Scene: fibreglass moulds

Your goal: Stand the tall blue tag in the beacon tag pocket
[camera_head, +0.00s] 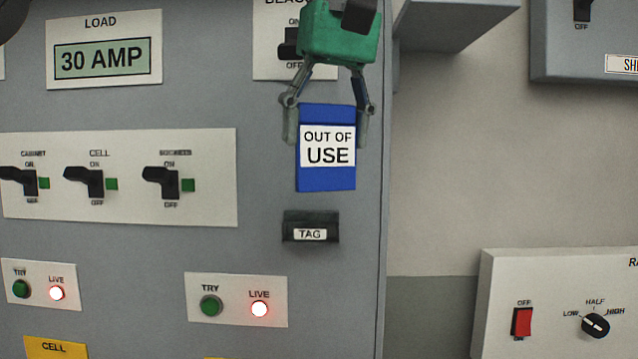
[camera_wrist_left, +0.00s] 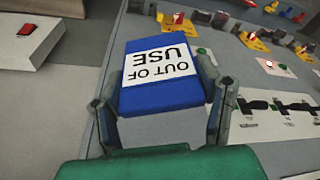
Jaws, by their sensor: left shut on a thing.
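The tall blue tag (camera_head: 327,180) has a white label reading OUT OF USE. My left gripper (camera_head: 328,130) is shut on its upper part, with a finger on each side edge, and holds it upright. The tag also shows in the left wrist view (camera_wrist_left: 165,99) between the fingers (camera_wrist_left: 165,115). The black tag pocket (camera_head: 310,226), labelled TAG, is on the grey panel under the tag. In the head view a gap shows between the tag's lower edge and the pocket. The pocket's opening is hard to make out. My right gripper is not in view.
The grey panel (camera_head: 260,90) carries a switch plate (camera_head: 119,175) with several black levers and plates with TRY buttons and lit LIVE lamps (camera_head: 259,309). A grey box (camera_head: 447,25) juts out at upper right. A control box (camera_head: 560,300) stands at lower right.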

